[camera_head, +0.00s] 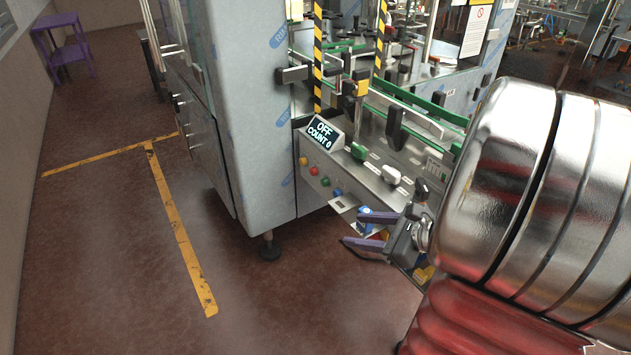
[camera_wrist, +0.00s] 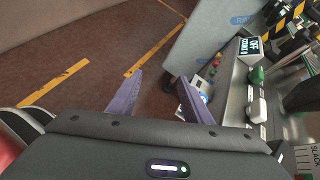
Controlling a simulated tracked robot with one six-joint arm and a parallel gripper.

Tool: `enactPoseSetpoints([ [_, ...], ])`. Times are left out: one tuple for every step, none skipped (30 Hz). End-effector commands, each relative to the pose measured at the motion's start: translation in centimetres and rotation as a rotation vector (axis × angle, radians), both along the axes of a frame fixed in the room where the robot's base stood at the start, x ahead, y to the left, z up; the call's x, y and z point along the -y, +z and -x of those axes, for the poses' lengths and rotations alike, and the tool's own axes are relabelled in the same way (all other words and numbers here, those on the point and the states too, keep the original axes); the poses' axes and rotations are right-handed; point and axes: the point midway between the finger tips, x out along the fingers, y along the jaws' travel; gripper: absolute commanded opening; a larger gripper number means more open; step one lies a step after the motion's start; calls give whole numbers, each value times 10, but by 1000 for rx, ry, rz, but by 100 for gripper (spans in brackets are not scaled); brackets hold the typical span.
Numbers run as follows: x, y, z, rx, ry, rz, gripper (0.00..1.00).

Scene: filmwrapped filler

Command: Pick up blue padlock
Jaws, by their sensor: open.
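A small blue item (camera_head: 364,210), possibly the blue padlock, shows at the lower edge of the machine's control panel in the head view. It is partly hidden by my gripper's upper finger, and its shape is too small to make out. In the wrist view a blue spot (camera_wrist: 204,98) shows just right of the right finger, partly covered by it. My gripper (camera_head: 351,229) is open, its two purple fingers apart in front of the panel's lower edge. In the wrist view the space between the fingertips (camera_wrist: 160,76) shows only floor.
The grey filling machine (camera_head: 240,120) stands directly beside my gripper, with a panel display (camera_head: 324,132) reading "OFF COUNT 0". Red and yellow items show beside and below the fingers. Open floor with yellow tape (camera_head: 180,235) lies to the left.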

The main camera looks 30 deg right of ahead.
Motion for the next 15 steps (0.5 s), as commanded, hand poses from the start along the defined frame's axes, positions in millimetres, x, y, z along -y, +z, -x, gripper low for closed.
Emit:
enactPoseSetpoints([
  [20, -4, 6, 12, -86, -55, 45],
  [30, -5, 8, 21, -131, -85, 45],
  [44, -7, 12, 33, -189, -121, 45],
  [53, -8, 15, 41, -230, -145, 45],
  [61, -10, 18, 50, -267, -168, 45],
  [71, -11, 22, 61, -310, -193, 45],
  [78, -12, 24, 67, -339, -211, 45],
  [83, -13, 27, 73, -362, -226, 45],
  [89, -13, 29, 80, -387, -240, 45],
  [93, -14, 31, 84, -401, -248, 45],
  [95, -14, 32, 87, -410, -255, 45],
  [97, -14, 32, 90, -418, -259, 45],
  [97, -14, 33, 91, -422, -261, 45],
  [98, -14, 33, 91, -423, -262, 45],
  [98, -14, 33, 91, -423, -262, 45],
])
